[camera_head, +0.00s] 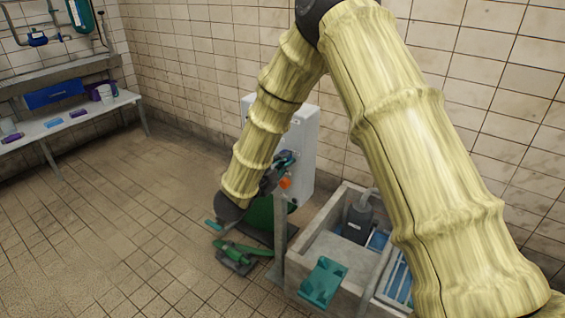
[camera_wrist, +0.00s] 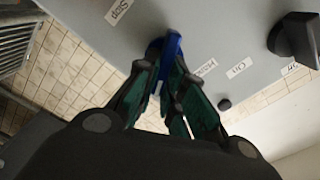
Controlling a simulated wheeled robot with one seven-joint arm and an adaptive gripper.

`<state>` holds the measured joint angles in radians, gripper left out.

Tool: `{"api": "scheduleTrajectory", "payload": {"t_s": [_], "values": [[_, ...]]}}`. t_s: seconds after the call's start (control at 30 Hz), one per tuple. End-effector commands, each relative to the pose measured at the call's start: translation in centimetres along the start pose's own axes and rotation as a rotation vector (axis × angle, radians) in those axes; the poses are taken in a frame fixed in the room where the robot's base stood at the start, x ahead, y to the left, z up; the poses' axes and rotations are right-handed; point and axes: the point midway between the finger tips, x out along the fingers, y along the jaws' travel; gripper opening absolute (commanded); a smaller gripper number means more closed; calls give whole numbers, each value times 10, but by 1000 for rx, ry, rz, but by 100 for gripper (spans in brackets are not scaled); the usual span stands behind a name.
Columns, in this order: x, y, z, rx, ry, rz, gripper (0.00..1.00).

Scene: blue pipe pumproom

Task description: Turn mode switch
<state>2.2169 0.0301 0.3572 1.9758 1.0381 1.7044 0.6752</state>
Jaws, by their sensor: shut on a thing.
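The light grey control box (camera_head: 305,132) stands against the tiled wall; its panel (camera_wrist: 215,30) fills the top of the wrist view. A blue switch handle (camera_wrist: 173,47) sticks out from the panel, near a label that seems to read "Mode" (camera_wrist: 204,70). My gripper (camera_wrist: 160,82) has its dark green fingers on either side of the blue handle and is shut on it. In the head view my gripper (camera_head: 283,164) is at the front of the box, partly hidden by my arm. The fingers cover part of the switch, so its exact setting is unclear.
A black knob (camera_wrist: 292,40) sits right of the handle, with a label "On" (camera_wrist: 238,67) nearby. A "Stop" label (camera_wrist: 119,10) is at upper left. An orange part (camera_head: 285,183) shows below my gripper. A concrete basin (camera_head: 325,248) stands right; open floor lies left.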

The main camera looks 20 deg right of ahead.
Motion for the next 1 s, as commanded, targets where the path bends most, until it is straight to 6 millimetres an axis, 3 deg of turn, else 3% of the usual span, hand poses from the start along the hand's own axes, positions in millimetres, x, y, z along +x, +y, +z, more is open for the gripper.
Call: {"api": "scheduleTrajectory", "payload": {"t_s": [0.33,0.4,0.5,0.83,1.0], "values": [[-1,1,0,3,-2,2,0],[-1,1,0,2,-2,2,20],[-1,1,0,2,-1,2,32],[-2,0,0,2,-1,1,32],[-19,0,1,2,-3,1,32]]}}
